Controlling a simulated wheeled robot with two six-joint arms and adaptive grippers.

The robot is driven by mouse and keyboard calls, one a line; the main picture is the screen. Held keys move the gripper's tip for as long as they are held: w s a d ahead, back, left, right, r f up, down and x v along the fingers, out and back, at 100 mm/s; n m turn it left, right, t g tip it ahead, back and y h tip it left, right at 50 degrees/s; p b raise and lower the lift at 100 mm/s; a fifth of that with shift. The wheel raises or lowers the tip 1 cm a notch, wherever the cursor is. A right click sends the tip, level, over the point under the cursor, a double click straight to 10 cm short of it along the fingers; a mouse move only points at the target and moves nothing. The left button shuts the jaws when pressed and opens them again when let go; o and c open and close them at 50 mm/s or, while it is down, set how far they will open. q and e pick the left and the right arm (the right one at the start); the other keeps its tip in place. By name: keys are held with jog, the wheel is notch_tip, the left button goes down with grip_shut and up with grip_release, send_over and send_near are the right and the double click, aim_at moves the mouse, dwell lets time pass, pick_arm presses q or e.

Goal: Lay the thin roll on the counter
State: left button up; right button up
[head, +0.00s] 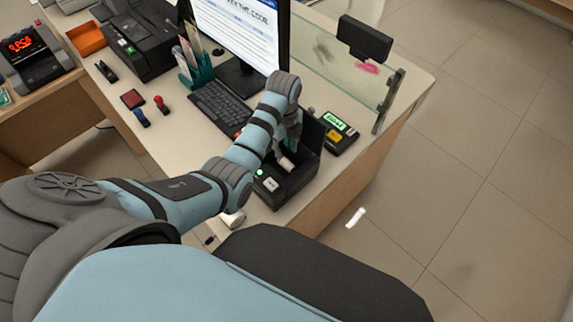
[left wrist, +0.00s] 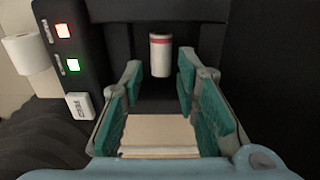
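A thin white roll (left wrist: 160,55) with a red band sits in the dark bay of the black printer (left wrist: 70,22), whose cover stands open. In the head view the pale roll (head: 286,163) shows small in the printer (head: 285,187), below my left gripper (head: 291,140). My left gripper, with green-padded fingers (left wrist: 160,78), is open over the bay. The roll lies between and just beyond the fingertips, with no clear contact. A thicker white roll (left wrist: 27,53) is beside the printer, and it also shows on the counter (head: 233,218) in the head view. My right gripper is out of view.
A card terminal (head: 339,131) stands right of the printer, near the glass screen (head: 340,70). A keyboard (head: 219,107) and monitor (head: 245,35) are behind. Stamps (head: 142,117) lie to the left. A white piece (head: 355,217) shows beyond the counter edge, apparently on the floor.

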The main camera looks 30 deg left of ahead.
aim_at(286, 162)
pick_arm(q)
jog(key=f, duration=0.2)
jog(key=f+b, duration=0.1)
jog(key=f, duration=0.4)
jog(key=shift+d+f, duration=0.1)
jog(key=shift+d, duration=0.25)
jog(key=c, duration=0.6)
